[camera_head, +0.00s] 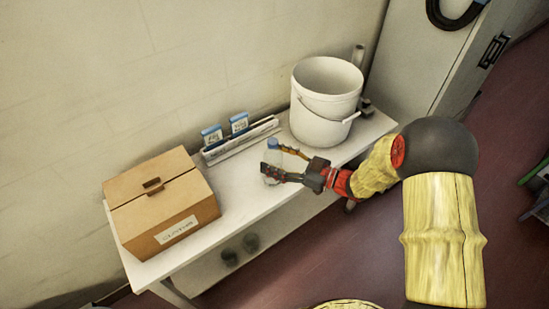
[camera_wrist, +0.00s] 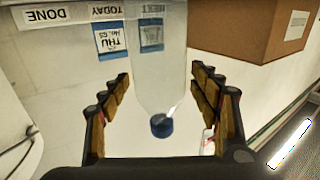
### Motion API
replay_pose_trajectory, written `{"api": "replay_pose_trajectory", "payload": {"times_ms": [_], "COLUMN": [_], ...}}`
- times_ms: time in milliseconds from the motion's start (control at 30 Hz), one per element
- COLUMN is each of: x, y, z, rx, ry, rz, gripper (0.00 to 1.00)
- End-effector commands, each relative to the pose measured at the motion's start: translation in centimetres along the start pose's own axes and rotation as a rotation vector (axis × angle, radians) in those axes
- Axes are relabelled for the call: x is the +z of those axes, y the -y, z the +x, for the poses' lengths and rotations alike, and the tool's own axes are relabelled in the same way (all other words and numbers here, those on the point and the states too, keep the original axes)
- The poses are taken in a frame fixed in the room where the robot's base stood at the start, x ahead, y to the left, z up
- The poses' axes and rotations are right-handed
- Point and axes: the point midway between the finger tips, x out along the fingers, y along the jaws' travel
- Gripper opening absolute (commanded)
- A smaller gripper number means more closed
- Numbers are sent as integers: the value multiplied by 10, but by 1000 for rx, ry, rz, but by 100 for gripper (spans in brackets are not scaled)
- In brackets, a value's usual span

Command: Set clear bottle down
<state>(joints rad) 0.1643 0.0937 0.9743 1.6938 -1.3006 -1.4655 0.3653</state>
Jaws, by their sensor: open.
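The clear bottle (camera_head: 273,172) with a blue cap is upright over the white bench (camera_head: 240,187), in front of the card rack. It also shows in the wrist view (camera_wrist: 160,75), with its blue cap (camera_wrist: 161,126) toward the lower edge. My gripper (camera_head: 270,158) is open, with one finger on each side of the bottle; the fingers also show in the wrist view (camera_wrist: 162,80). Gaps show between the fingers and the bottle there. The bottle's base is hard to make out, but it appears to stand on the bench top.
A closed cardboard box (camera_head: 160,203) sits on the bench's left end. A white bucket (camera_head: 325,100) with a handle stands at the right. Behind the bottle, a rack (camera_head: 240,140) labelled DONE, TODAY, NEXT holds two blue-topped cards (camera_head: 212,135). Bare bench lies between box and bottle.

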Motion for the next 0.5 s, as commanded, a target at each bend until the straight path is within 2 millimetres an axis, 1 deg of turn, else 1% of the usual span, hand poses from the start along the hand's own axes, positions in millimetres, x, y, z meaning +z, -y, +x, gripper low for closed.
{"api": "replay_pose_trajectory", "payload": {"times_ms": [267,367,500], "x": [-4,-4,-6], "y": [0,-1,-2], "z": [-2,-14,-41], "rx": [1,3,5], "ry": [0,0,1], "rz": [0,2,2], "gripper": [62,62,62]}}
